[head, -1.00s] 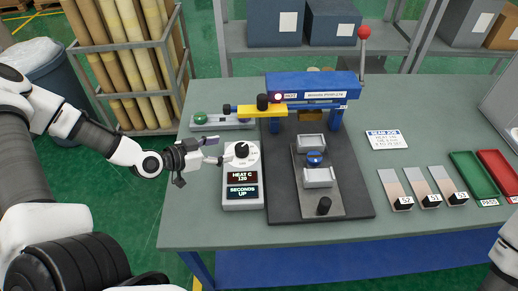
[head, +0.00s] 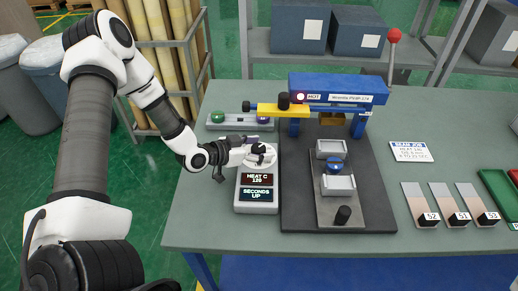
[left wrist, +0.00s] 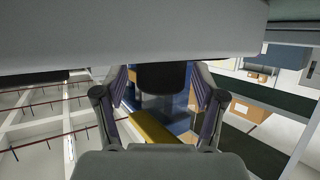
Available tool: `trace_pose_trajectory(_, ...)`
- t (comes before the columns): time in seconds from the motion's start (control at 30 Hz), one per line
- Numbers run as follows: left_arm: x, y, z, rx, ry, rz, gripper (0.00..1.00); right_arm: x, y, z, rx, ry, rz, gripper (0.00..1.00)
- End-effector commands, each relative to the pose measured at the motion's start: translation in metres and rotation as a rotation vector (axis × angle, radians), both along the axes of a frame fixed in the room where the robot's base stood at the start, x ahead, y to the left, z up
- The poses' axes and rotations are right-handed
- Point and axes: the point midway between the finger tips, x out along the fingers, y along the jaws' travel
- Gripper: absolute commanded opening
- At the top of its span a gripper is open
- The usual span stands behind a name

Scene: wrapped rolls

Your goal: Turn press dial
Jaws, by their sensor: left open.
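A white control box (head: 257,210) stands on the green bench left of the press. Its black dial (head: 258,148) sits on a round white plate at its top end. Its screens read "HEAT C", with a figure that looks like 120, and "SECONDS UP". My left gripper (head: 254,151) is open at the dial, its fingers reaching from the left and partly hiding it. In the left wrist view a dark cylinder, apparently the dial (left wrist: 163,77), shows between the spread fingers; I cannot tell whether they touch it. My right gripper is not in view.
The blue press (head: 335,87) with a red-knobbed lever and yellow bar (head: 283,110) stands right of the box. A unit with green and purple buttons (head: 238,122) lies behind. A job card (head: 411,152) and numbered strips (head: 440,203) lie to the right. The front left bench is clear.

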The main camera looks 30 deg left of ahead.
Motion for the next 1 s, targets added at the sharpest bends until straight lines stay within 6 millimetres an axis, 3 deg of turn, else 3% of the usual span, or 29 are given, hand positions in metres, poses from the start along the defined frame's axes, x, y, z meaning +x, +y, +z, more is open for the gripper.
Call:
trace_pose_trajectory(0.1,-0.0002,0.0002,0.0001,-0.001,0.000,0.000,0.70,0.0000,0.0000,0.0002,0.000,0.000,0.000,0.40)
trace_pose_trajectory(0.13,-0.0003,0.0002,0.0002,-0.001,0.000,0.000,0.63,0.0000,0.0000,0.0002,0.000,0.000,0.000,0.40)
trace_pose_trajectory(0.2,-0.0003,0.0002,0.0002,0.000,0.000,0.000,0.38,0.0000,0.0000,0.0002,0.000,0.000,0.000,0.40)
trace_pose_trajectory(0.3,-0.0005,0.0002,0.0001,0.000,0.000,0.000,0.09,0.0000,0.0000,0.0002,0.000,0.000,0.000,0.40)
trace_pose_trajectory(0.67,-0.0004,0.0007,0.0002,0.000,0.001,-0.024,0.09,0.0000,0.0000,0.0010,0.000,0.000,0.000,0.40)
trace_pose_trajectory(1.0,-0.0001,0.0017,0.0011,0.004,0.000,-0.200,0.09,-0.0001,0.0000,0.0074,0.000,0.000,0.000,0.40)
